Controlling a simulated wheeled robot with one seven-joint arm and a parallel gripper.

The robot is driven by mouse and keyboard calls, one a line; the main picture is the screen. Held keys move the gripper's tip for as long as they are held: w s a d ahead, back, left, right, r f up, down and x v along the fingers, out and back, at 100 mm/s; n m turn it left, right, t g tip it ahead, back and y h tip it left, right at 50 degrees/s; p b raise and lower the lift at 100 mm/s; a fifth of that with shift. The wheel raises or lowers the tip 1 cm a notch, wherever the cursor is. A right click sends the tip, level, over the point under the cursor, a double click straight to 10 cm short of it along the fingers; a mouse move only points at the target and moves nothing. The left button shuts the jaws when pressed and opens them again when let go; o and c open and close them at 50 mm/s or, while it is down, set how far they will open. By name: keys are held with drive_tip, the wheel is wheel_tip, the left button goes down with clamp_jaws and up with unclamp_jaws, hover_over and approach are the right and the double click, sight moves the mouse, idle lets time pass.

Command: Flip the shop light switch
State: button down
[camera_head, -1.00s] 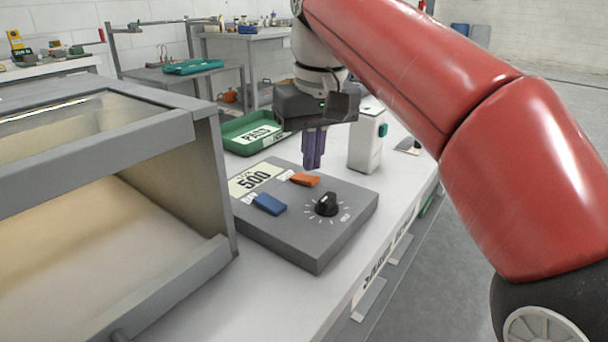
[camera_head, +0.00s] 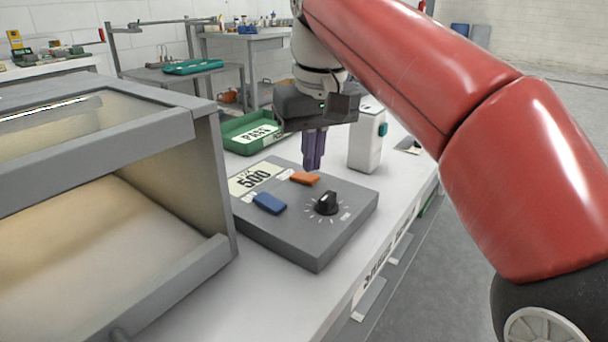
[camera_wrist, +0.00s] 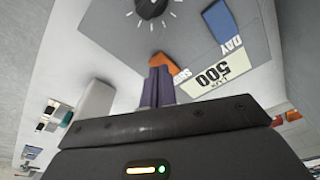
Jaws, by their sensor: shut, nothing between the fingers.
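A grey control box stands on the white bench, with an orange rocker (camera_head: 305,178), a blue rocker (camera_head: 269,203) and a black knob (camera_head: 327,203) on its sloped top. A label on the box reads 500. My gripper (camera_head: 312,166) is shut and empty, its purple fingers pointing down just above and behind the orange rocker. In the wrist view the fingertips (camera_wrist: 158,72) overlap the lower edge of the orange rocker (camera_wrist: 161,64). I cannot tell whether they touch it. The blue rocker (camera_wrist: 220,20) is labelled DAY there. I cannot make out which control is the shop light switch.
A grey open-fronted cabinet (camera_head: 210,150) stands close at left. A green PASS tray (camera_head: 236,146) lies behind the box, and a white container with a green knob (camera_head: 366,141) stands right of my gripper. The bench is clear in front of the box.

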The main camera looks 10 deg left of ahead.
sight(312, 178)
drive_tip(key=shift+f+b, duration=0.45)
drive_tip(key=shift+f, duration=0.3)
drive_tip(key=shift+r, duration=0.1)
wheel_tip(312, 178, up, 5)
drive_tip(key=p, duration=0.5)
drive_tip(key=shift+f, duration=0.2)
drive_tip(key=shift+r+p, duration=0.8)
drive_tip(key=shift+r, duration=0.35)
drive_tip(key=s+d+f+m+t+h, duration=0.1)
drive_tip(key=s+d+f+m, duration=0.2)
drive_tip(key=d, duration=0.5)
drive_tip(key=s+d+f+m+t, duration=0.1)
drive_tip(key=s+d+f+t, duration=0.15)
drive_tip(key=d+f, duration=0.4)
drive_tip(key=s+d+f+m, duration=0.3)
drive_tip(key=s+d+f, duration=0.6)
drive_tip(key=d+f, duration=0.2)
drive_tip(key=shift+d+f+m+t, duration=0.2)
drive_tip(key=shift+f+m+t, duration=0.05)
drive_tip(key=shift+m+t, duration=0.1)
